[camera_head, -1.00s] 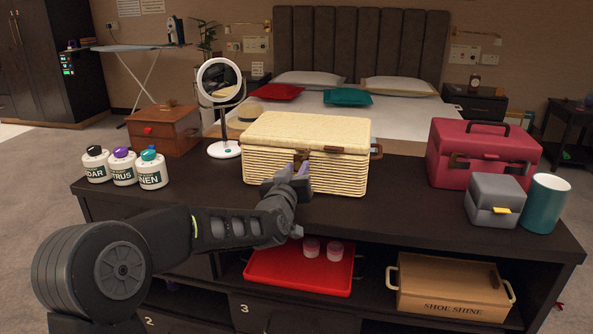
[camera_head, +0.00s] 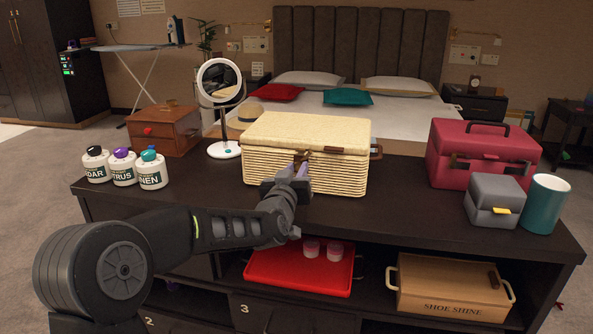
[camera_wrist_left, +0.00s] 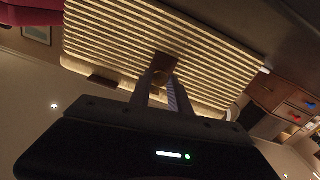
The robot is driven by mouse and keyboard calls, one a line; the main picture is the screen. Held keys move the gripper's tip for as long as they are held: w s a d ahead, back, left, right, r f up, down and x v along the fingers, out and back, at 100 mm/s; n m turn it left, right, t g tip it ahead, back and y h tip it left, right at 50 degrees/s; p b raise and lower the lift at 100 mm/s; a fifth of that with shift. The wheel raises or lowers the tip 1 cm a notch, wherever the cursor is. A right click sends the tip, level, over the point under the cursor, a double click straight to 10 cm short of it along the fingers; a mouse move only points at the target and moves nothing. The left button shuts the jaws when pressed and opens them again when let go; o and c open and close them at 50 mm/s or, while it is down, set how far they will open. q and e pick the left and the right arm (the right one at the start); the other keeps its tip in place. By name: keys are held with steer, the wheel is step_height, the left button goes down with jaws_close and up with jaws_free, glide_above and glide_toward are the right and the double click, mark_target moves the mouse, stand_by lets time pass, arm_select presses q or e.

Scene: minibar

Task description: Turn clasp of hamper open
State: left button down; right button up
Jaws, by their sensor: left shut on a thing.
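The hamper (camera_head: 270,165) is a cream wicker box with a pale lid, standing on the dark counter with its lid down. Its brown clasp (camera_head: 302,155) is at the front, near the lid's edge. In the left wrist view, the hamper (camera_wrist_left: 110,40) shows as ribbed wicker and the brown clasp (camera_wrist_left: 161,70) lies at the fingertips. My left gripper (camera_head: 301,168) is at the hamper's front, its fingers shut on the clasp. The left gripper (camera_wrist_left: 162,88) partly hides the clasp in both views. My right gripper is not in view.
Three labelled bottles (camera_head: 122,167), a wooden box (camera_head: 163,131) and a round mirror (camera_head: 220,85) stand left of the hamper. A red case (camera_head: 470,170), grey box (camera_head: 492,202) and teal cup (camera_head: 546,203) stand right. A red tray (camera_head: 290,278) and shoe-shine box (camera_head: 440,285) sit below.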

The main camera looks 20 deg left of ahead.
arm_select(q)
steer(key=m+p, duration=0.1)
steer(key=m, duration=0.3)
steer(key=shift+d+r+m, duration=0.1)
steer(key=shift+m, duration=0.2)
steer(key=m+p, duration=0.1)
steer(key=m, duration=0.5)
steer(key=shift+p, duration=0.4)
steer(key=c, duration=1.2)
jaws_free()
steer(key=s, duration=0.5)
steer(key=s+d, duration=0.1)
steer(key=s, duration=0.1)
steer(key=shift+s+p, duration=0.3)
steer(key=shift+s, duration=0.1)
